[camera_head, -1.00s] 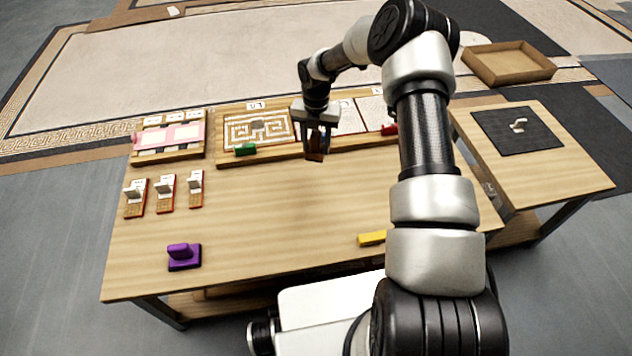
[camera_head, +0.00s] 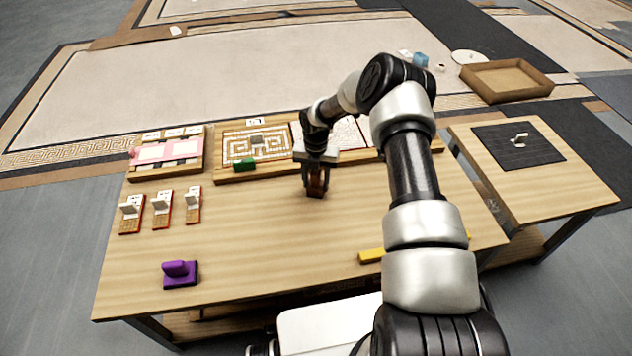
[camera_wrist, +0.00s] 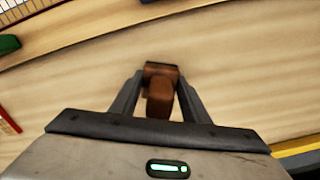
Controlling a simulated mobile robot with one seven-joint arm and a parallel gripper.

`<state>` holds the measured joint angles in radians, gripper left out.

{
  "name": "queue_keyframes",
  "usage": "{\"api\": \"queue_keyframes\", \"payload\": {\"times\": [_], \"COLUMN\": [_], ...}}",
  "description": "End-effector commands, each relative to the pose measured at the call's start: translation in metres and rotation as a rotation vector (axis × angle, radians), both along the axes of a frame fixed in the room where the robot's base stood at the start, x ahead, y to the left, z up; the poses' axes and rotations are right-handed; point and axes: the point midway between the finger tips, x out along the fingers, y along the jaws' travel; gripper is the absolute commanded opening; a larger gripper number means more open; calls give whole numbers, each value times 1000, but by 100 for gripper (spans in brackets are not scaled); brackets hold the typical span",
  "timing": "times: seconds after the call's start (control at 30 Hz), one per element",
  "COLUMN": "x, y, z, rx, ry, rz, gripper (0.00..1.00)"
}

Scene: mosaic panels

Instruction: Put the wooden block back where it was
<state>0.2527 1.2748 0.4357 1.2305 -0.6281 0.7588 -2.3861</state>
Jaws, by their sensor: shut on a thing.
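My gripper (camera_head: 316,188) is over the middle of the wooden table (camera_head: 250,235), in front of the mosaic panels. It is shut on a reddish-brown wooden block (camera_head: 315,181). In the wrist view the block (camera_wrist: 160,90) sits between the two dark fingers, with bare table around it. I cannot tell whether the block touches the table or hangs just above it.
A green block (camera_head: 244,165) lies at the front edge of the maze panel (camera_head: 262,146). Several small stamp-like pieces (camera_head: 162,208) stand at the left. A purple piece (camera_head: 180,273) and a yellow bar (camera_head: 371,256) lie nearer the front. A side table (camera_head: 560,185) holds a dark mat (camera_head: 500,150). The table centre is clear.

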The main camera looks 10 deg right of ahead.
Motion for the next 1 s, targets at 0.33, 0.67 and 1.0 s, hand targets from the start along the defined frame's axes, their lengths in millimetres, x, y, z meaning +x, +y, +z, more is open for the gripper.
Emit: {"api": "queue_keyframes", "payload": {"times": [0.33,0.67,1.0], "x": [-1,0,0], "y": [0,0,0], "z": [-3,10,81], "rx": [0,0,1], "ry": [1,0,-1], "rz": [0,0,0], "gripper": [61,61,61]}}
